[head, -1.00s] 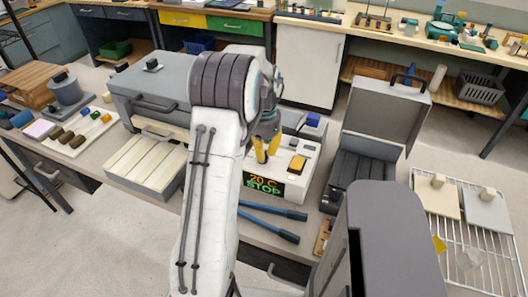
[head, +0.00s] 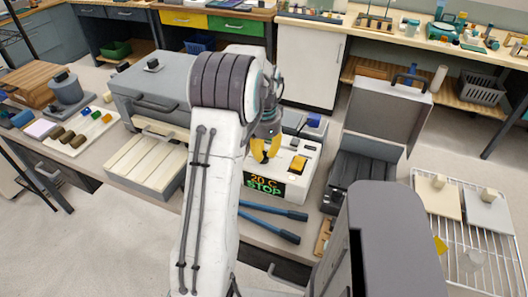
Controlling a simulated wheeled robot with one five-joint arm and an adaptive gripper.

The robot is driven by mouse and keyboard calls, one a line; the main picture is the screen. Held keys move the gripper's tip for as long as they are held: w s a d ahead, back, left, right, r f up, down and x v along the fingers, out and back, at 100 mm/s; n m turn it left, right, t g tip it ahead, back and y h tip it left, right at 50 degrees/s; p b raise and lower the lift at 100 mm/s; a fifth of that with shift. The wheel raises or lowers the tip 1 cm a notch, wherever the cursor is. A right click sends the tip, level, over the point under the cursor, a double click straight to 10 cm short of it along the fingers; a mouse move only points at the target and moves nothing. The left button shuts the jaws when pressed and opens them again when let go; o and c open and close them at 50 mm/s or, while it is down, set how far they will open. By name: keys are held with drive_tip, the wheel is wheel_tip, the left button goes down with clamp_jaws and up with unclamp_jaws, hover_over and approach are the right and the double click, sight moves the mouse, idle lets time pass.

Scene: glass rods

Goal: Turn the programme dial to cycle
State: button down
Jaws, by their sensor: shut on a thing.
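The white machine (head: 302,180) stands on the bench, with a display (head: 264,185) reading "20 C" and "STOP". A yellow rocker or button (head: 298,164) is on its top, right of my gripper. My gripper (head: 264,158), with yellow fingertips, points down at the machine's top, left of that button. It is shut on a small part there, likely the programme dial. The fingers cover most of that part, so its pointer cannot be seen.
Blue-handled bars (head: 270,211) lie in front of the machine. An open grey case (head: 362,165) stands to the right. A large grey box (head: 160,85) and a slatted cream-topped block (head: 148,160) are to the left. A wire rack (head: 475,262) is at the lower right.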

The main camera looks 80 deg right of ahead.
sight(264, 153)
drive_tip(key=c, duration=1.1)
unclamp_jaws()
drive_tip(key=shift+r, duration=0.1)
wheel_tip(264, 153, up, 12)
drive_tip(key=shift+f, duration=0.1)
idle(0.4)
